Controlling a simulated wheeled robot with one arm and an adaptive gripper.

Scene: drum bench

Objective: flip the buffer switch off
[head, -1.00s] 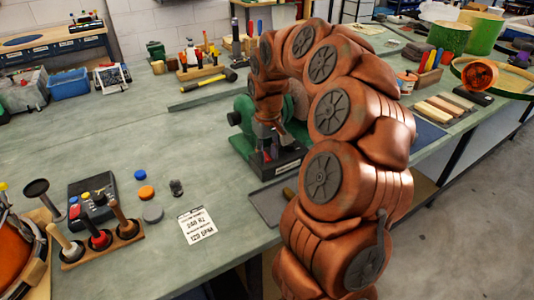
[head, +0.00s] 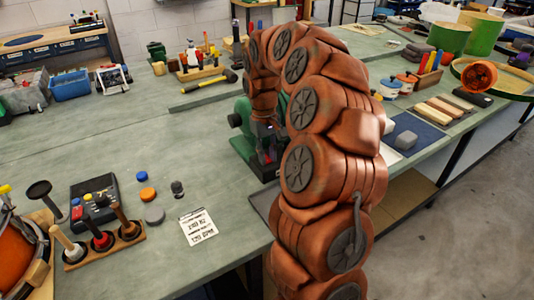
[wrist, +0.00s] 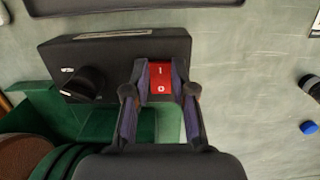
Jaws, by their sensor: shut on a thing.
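The red buffer switch (wrist: 160,82), a rocker marked I and O, sits on the dark switch box (wrist: 120,60) in the wrist view. My gripper (wrist: 161,70) is shut on the switch, one finger at each side of it. A black knob (wrist: 84,84) is on the same box, left of the switch. The green buffer body (wrist: 60,115) shows below the box. In the head view the green buffer (head: 241,130) stands on the bench, partly hidden by my arm. Which way the rocker is tilted I cannot tell.
A wooden rack of drumsticks or mallets (head: 75,262), a black device (head: 93,192), round pads and a printed card (head: 197,228) lie at the left front. A yellow-handled hammer (head: 220,82) lies behind. A blue mat (head: 425,133) is at the right. Bench between is clear.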

